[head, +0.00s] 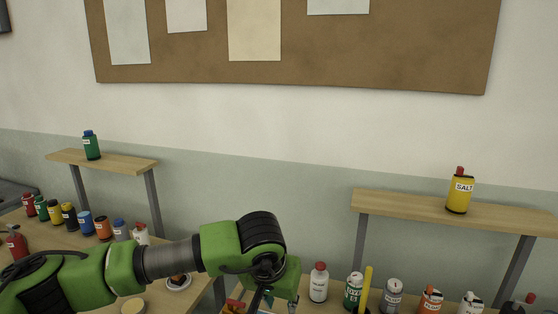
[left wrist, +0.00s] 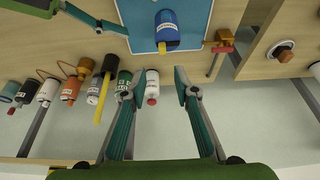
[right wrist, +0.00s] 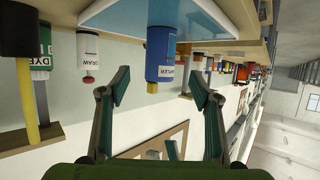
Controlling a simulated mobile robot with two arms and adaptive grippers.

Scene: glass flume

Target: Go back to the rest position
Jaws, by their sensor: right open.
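My left gripper (head: 262,297) is at the bottom of the head view, its lower part cut off by the frame. In the left wrist view its two fingers (left wrist: 157,90) are spread with nothing between them. A blue bottle (left wrist: 167,32) stands on a blue mat (left wrist: 195,22) beyond the fingers. My right gripper is outside the head view. In the right wrist view its fingers (right wrist: 159,82) are spread, and the blue bottle (right wrist: 160,58) shows in the gap, with no visible contact.
A yellow salt container (head: 460,194) stands on the right shelf (head: 410,203). A green bottle (head: 91,146) stands on the left shelf (head: 125,163). Several cans and bottles line the bench, including a white bottle (head: 318,284). A small plate (head: 178,283) lies near my left arm.

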